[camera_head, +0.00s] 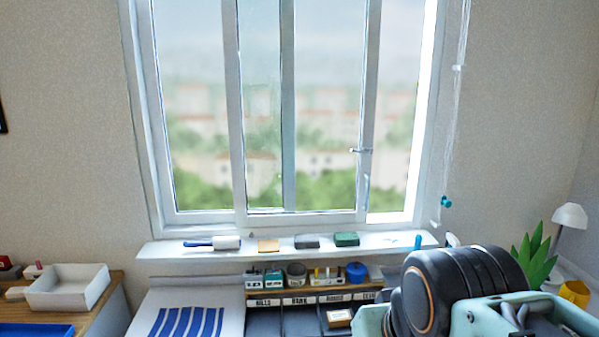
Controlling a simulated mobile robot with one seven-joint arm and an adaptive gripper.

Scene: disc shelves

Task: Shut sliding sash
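The window (141,110) is in the upper middle of the head view, with a white frame. Its sliding sash (367,95) has white upright bars and a small metal handle (361,150) on its right bar. The sash stands apart from the right side of the frame, and an open gap shows between them. The sash overlaps the left pane in the middle of the window. Parts of my arm fill the lower right corner, below and to the right of the sill. My gripper is not in view.
The sill (165,252) holds a blue-handled roller (213,243), a tan block (268,246), a grey block (307,241) and a green block (346,239). A cord (458,100) hangs right of the window. A labelled organizer (290,300), white tray (68,288), plant (532,255) and lamp (570,215) stand lower.

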